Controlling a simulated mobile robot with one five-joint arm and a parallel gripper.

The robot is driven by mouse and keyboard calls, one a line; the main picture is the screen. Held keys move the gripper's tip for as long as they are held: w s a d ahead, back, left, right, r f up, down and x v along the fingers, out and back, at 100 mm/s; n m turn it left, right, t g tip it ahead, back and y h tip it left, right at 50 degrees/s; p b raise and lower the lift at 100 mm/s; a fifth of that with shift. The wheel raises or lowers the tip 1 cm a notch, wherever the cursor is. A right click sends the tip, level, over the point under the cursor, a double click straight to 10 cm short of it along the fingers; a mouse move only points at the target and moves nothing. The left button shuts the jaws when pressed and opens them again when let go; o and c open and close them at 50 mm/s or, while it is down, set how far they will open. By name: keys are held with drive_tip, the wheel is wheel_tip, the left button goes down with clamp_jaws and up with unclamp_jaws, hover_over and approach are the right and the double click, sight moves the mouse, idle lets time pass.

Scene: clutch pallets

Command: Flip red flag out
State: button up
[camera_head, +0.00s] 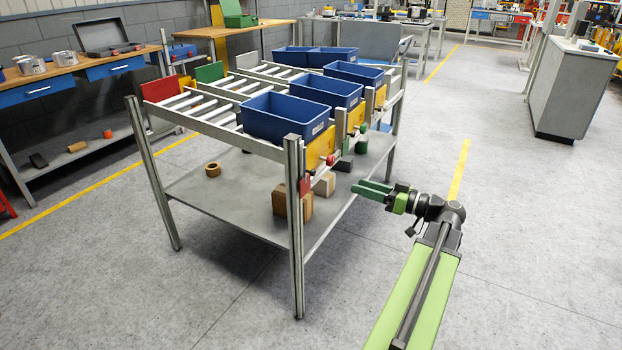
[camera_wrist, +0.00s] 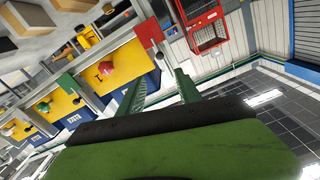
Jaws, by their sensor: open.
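A small red flag (camera_head: 304,186) sits on the rack's near front corner post in the head view, low beside a yellow plate (camera_head: 320,148). In the wrist view a red flag (camera_wrist: 149,30) shows beyond and between my fingers, beside a grey post. My gripper (camera_head: 372,190) is open with green fingers, in the air to the right of the rack's front side and apart from the flag. In the wrist view my gripper (camera_wrist: 158,84) holds nothing between its fingers. A larger red panel (camera_head: 158,89) stands at the rack's back left end.
Blue bins (camera_head: 282,117) sit on the roller lanes. Brown boxes (camera_head: 293,203) and a tape roll (camera_head: 212,169) lie on the lower shelf (camera_head: 235,215). Yellow plates with knobs (camera_wrist: 106,69) line the rack's front. The floor around my arm is clear.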

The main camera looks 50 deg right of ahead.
sight(315, 173)
drive_tip(key=x, duration=1.6)
drive_tip(key=shift+w, duration=0.4)
clamp_jaws()
drive_tip(key=shift+a, duration=0.1)
